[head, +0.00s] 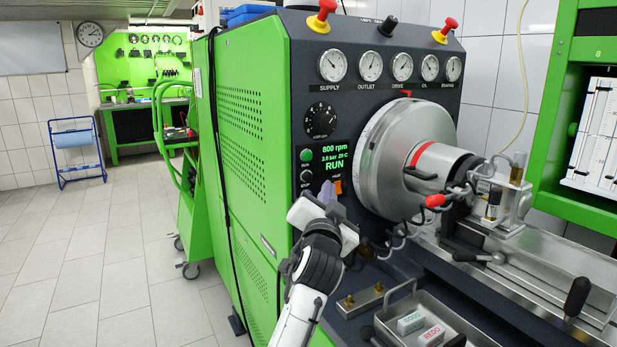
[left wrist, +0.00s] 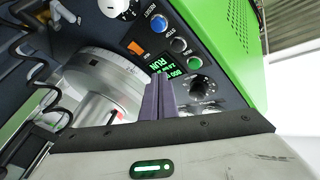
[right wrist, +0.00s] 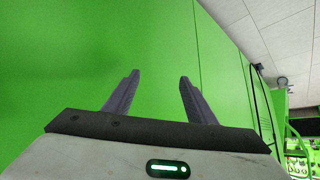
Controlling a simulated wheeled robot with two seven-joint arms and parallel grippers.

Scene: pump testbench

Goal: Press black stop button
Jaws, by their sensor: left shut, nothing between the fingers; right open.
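The black stop button (head: 306,176) is on the dark control panel, below the green button. In the left wrist view the black button (left wrist: 178,44) shows between the green and blue buttons. My left gripper (head: 329,191) is shut and empty in front of the panel. In the head view its purple-grey fingertips are right of and a little below the stop button. In the left wrist view the closed fingers (left wrist: 159,90) point up toward the panel; I cannot tell contact. My right gripper (right wrist: 158,80) is open and empty, facing a plain green surface.
A green start button (head: 306,155), an orange switch (head: 338,186) and a display reading RUN (head: 333,159) are close by. A blue reset button (left wrist: 157,22) sits beyond the black one. The large metal chuck (head: 390,160) stands right of the panel, with hoses below.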

